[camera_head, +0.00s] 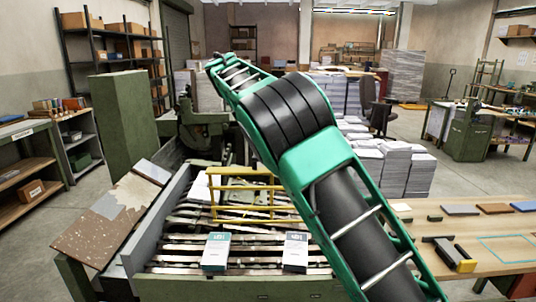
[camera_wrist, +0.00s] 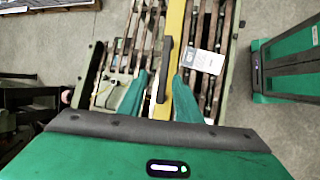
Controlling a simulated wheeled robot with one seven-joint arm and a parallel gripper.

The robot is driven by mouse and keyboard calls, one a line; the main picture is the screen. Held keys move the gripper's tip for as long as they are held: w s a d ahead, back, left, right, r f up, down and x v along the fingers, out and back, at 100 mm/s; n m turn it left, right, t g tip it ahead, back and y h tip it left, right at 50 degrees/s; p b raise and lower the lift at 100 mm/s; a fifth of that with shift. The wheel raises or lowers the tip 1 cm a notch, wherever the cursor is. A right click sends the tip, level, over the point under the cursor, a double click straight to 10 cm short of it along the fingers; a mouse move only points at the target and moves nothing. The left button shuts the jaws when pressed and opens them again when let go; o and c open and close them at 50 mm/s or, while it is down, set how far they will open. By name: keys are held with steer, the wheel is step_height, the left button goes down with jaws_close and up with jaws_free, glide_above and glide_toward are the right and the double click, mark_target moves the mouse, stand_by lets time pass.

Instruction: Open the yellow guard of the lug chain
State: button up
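The yellow guard (camera_head: 242,187) is a barred frame over the lug chain (camera_head: 185,237) in the head view. It looks lowered over the slats, though its exact tilt is hard to judge. In the wrist view the guard shows as a long yellow bar (camera_wrist: 175,35) with a black handle (camera_wrist: 165,62) along its left side. My gripper (camera_wrist: 161,78) is open, its green fingers either side of the handle and bar. A gap shows on the left; contact and height cannot be told.
Two labelled packs (camera_head: 215,252) (camera_head: 295,252) stand on the chain's near end. A brown-and-grey sloped board (camera_head: 110,215) is at left. A wooden bench (camera_head: 455,235) with small blocks and a black-and-yellow tool (camera_head: 450,254) is at right. Paper stacks stand behind.

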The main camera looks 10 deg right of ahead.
steer(key=shift+v, duration=1.3)
steer(key=s+d+f+m+g+y, duration=0.1)
steer(key=s+d+m, duration=0.2)
steer(key=d, duration=0.5)
steer(key=s+d+m+g+y, duration=0.15)
steer(key=s+d, duration=0.25)
steer(key=d, duration=0.4)
steer(key=s+d+f+m+y, duration=0.1)
steer(key=s+d+f+m, duration=0.2)
steer(key=s+d+m, duration=0.65)
steer(key=s+f+m, duration=0.2)
steer(key=s+f, duration=0.2)
steer(key=s, duration=0.8)
steer(key=s+f+m+y, duration=0.1)
steer(key=s+f+m, duration=0.2)
steer(key=s, duration=0.9)
steer(key=s+f+m+y, duration=0.1)
steer(key=s+f+m, duration=0.1)
steer(key=s+f, duration=0.4)
steer(key=s, duration=0.5)
steer(key=shift+s+d+f+m, duration=0.3)
steer(key=shift+s+d, duration=0.05)
steer(key=shift+s, duration=0.05)
steer(key=shift+w, duration=0.1)
